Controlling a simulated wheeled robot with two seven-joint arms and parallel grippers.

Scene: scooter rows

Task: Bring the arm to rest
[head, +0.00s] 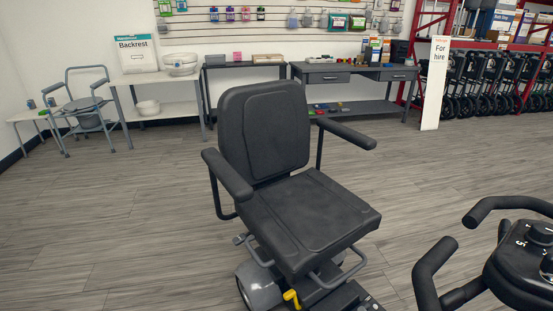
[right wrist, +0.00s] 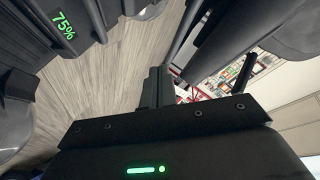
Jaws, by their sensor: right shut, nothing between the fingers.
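In the right wrist view my right gripper (right wrist: 156,86) shows as dark fingers rising from a black housing with a green light. The fingers are together, with nothing seen between them. Dark parts stand around it, and one at the upper left bears a green "75%" readout (right wrist: 65,26). I cannot tell how far these parts are from the fingers. Neither of my grippers shows in the head view. A black scooter seat (head: 265,130) with two armrests fills the middle there, and black handlebars (head: 435,275) stand at the lower right.
A yellow lever (head: 291,298) shows below the seat. A grey desk (head: 352,73), a white table (head: 155,78) and a commode chair (head: 88,112) line the back wall. The wooden floor (head: 100,210) is clear at left.

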